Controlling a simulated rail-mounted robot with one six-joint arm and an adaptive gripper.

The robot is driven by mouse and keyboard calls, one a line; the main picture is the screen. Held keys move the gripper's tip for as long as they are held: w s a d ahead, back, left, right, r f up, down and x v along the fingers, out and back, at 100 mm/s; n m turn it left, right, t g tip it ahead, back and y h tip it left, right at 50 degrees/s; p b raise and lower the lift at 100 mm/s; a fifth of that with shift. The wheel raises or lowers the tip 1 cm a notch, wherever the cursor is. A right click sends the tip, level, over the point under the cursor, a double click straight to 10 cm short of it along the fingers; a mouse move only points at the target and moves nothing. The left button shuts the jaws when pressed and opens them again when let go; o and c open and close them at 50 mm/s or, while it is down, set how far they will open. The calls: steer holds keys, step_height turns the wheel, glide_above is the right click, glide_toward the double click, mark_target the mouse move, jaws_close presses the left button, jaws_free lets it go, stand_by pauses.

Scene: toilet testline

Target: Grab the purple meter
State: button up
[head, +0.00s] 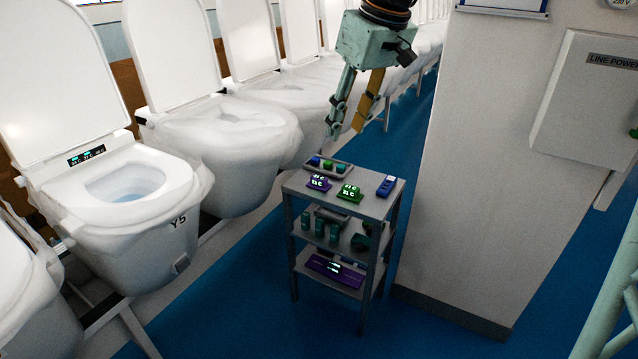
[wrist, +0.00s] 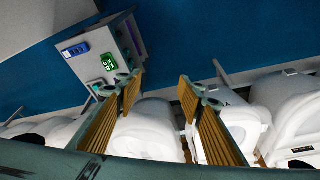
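The purple meter (head: 319,182) is a small wedge-shaped box with a lit display. It sits on the top shelf of the grey cart (head: 372,206), at the left in the head view. A similar green meter (head: 349,192) stands just to its right and shows in the wrist view (wrist: 109,62). In the wrist view I cannot clearly make out the purple meter near the left finger. My gripper (head: 346,128) hangs above the back of the cart, pointing down, apart from everything. Its fingers are spread with nothing between them, also in the wrist view (wrist: 160,80).
A blue handheld device (head: 386,187) lies at the cart's right, and a tray (head: 345,171) with coloured items at its back. A purple device (head: 333,267) lies on the bottom shelf. Wrapped toilets (head: 228,135) line the left; a grey wall (head: 480,170) stands right.

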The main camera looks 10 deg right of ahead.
steer(key=w+f+n, duration=0.1)
steer(key=w+f, duration=0.3)
steer(key=w, duration=0.7)
steer(key=n+y+p, duration=0.2)
steer(key=n+p, duration=0.1)
steer(key=n, duration=0.1)
glide_above(319, 177)
steer(key=s+d, duration=0.4)
step_height(319, 177, down, 23)
steer(key=shift+w, duration=0.15)
steer(key=shift+a+f, duration=0.1)
steer(key=shift+f, duration=0.1)
steer(key=shift+b+x, duration=0.65)
steer(key=shift+x, duration=3.45)
steer(key=shift+f, duration=0.15)
steer(key=shift+d+b+x, duration=0.2)
steer(key=shift+b+x, duration=0.35)
steer(key=shift+x, duration=1.95)
